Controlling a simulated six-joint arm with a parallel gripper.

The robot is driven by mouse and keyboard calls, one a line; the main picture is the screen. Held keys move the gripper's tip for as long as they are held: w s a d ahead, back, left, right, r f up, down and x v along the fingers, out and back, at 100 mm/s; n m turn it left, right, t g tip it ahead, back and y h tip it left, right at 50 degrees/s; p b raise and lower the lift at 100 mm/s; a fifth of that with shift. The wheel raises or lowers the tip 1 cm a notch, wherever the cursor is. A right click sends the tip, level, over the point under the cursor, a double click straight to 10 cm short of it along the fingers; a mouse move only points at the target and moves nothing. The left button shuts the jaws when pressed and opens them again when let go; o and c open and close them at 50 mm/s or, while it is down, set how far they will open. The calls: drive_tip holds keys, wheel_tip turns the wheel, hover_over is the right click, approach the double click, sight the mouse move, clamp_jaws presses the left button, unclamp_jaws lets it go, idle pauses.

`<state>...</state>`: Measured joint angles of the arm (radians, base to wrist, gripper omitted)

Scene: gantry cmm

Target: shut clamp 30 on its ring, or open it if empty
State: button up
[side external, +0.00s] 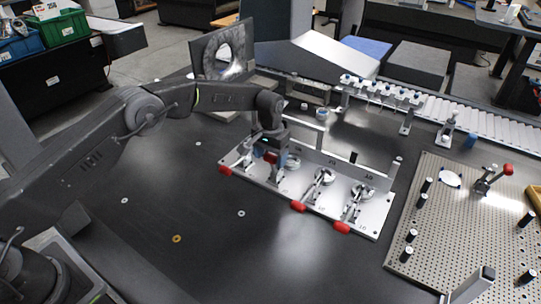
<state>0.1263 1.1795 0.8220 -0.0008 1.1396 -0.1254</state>
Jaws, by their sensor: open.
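A pale fixture plate (334,212) carries a row of toggle clamps with red handles and round metal rings. The right clamp (355,203) and middle clamp (317,187) have their red handles lying low toward the plate's front edge. Another clamp (243,157) is at the left end, its red handle (225,170) also low at the front. My gripper (270,157) is open above the plate's left part, with a red handle part close to its fingers; contact cannot be told. A ring (293,163) lies just right of it. The number labels are too small to read surely.
A perforated board (455,235) with black posts and a red-tipped clamp (492,179) stands to the right. A rack (380,90) and roller conveyor (470,122) run behind. The dark table left of the plate is mostly clear, with a few small washers (241,213).

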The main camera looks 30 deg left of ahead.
drive_tip(key=c, duration=1.3)
